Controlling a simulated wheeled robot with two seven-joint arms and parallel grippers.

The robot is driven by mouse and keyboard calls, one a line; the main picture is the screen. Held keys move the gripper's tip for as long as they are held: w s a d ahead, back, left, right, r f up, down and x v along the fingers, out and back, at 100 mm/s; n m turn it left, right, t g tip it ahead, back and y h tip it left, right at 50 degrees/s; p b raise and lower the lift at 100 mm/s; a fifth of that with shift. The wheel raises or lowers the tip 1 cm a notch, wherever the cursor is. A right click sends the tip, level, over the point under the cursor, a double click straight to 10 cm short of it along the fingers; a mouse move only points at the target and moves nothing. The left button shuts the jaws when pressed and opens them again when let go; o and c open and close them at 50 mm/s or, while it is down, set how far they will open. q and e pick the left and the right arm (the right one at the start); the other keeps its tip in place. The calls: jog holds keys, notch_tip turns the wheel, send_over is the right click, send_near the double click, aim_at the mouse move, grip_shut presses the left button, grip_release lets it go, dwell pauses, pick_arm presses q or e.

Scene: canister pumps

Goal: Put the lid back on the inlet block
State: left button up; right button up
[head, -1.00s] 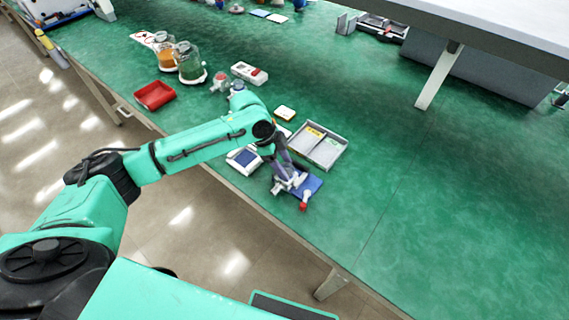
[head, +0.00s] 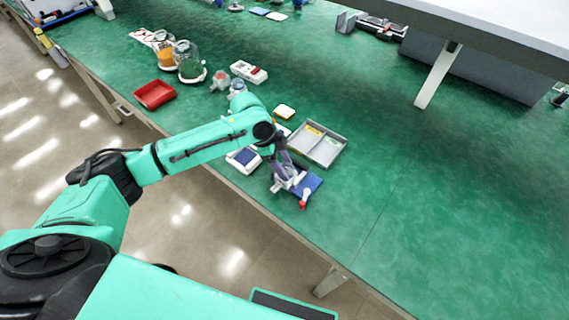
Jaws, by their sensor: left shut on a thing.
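My left gripper (head: 287,181) reaches down over the near edge of the green bench, at a blue mat (head: 314,181). It is shut on a small pale part among white and grey pieces there, mostly hidden by the fingers. A white piece with a red end (head: 303,204) sticks out toward the front edge, just right of the fingers. I cannot tell the lid and the inlet block apart at this size, nor whether they touch. My right gripper is not in view.
A grey divided tray (head: 318,145) stands just behind the mat. A white and blue device (head: 243,159) lies left of the gripper. A red tray (head: 154,95) and glass jars (head: 189,62) stand farther left. The bench to the right is clear, below a raised shelf (head: 500,30).

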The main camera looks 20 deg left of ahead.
pick_arm(q)
jog(key=shift+p, duration=0.4)
dwell(0.5)
jog(key=o, duration=1.5)
notch_tip(320, 180, up, 7)
jog(key=p, duration=0.7)
jog(key=shift+p, duration=0.4)
grip_shut()
jog(key=shift+f, duration=0.1)
